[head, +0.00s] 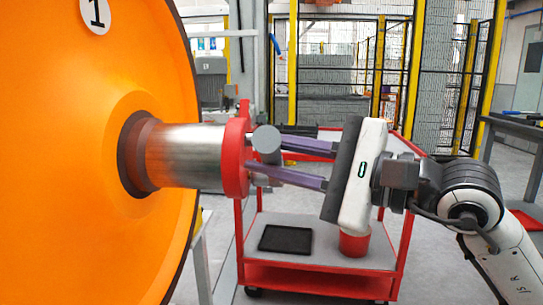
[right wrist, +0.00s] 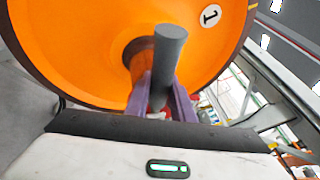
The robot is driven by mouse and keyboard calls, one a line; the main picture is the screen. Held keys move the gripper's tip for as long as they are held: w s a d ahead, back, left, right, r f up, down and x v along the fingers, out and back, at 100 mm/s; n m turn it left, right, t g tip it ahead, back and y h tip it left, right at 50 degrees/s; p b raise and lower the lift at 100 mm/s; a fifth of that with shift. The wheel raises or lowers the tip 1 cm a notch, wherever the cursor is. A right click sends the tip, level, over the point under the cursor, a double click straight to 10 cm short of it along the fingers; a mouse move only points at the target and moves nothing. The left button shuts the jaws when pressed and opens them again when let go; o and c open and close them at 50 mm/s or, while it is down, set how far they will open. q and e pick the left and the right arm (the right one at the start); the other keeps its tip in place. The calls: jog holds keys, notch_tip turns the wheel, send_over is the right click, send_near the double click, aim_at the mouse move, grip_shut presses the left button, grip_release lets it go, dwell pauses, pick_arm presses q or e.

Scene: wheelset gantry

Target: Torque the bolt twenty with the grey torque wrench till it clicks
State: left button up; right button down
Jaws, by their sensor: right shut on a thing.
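The orange wheel (head: 90,170) fills the left of the head view, with its steel axle (head: 185,156) ending in a red end cap (head: 235,158). My right gripper (head: 264,157) reaches in from the right, its purple fingers shut on the grey torque wrench (head: 266,142), seen as a plain grey cylinder beside the cap. In the right wrist view the wrench (right wrist: 169,55) stands up between the fingertips (right wrist: 162,98), in front of the wheel (right wrist: 85,50). I cannot tell whether the wrench touches a bolt. Bolt twenty cannot be made out. My left gripper is not in view.
A red cart (head: 318,280) stands behind and below my right gripper, with a black tray (head: 286,239) and a red container (head: 354,244) on its lower shelf. Yellow posts and mesh fencing (head: 340,85) stand behind. A grey bench (head: 515,128) is at the right.

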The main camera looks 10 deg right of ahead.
jog(key=shift+r, duration=0.3)
jog(key=r+p, duration=0.1)
jog(key=p, duration=0.1)
jog(key=w+r+m+p, duration=0.1)
jog(key=r+g+p, duration=0.1)
jog(key=p, duration=0.1)
jog(key=shift+w+d+r+m+p, duration=0.1)
jog(key=shift+w+d+m+p, duration=0.2)
jog(key=shift+w+m, duration=0.1)
jog(key=shift+w+r+p, duration=0.1)
jog(key=shift+w+p, duration=0.05)
jog(key=shift+p, duration=0.15)
jog(key=shift+w+f+h, duration=0.1)
jog(key=shift+f+h, duration=0.15)
jog(key=shift+h, duration=0.05)
jog(key=w+r+m+p, duration=0.1)
jog(key=p, duration=0.1)
jog(key=w+r+p, duration=0.1)
jog(key=r+p, duration=0.1)
jog(key=p, duration=0.1)
jog(key=shift+w+d+m+g, duration=0.1)
jog(key=shift+d+m+g, duration=0.3)
jog(key=shift+w+h+p, duration=0.2)
jog(key=shift+h+p, duration=0.1)
jog(key=shift+w+m, duration=0.15)
jog(key=shift+m, duration=0.15)
jog(key=shift+f, duration=0.15)
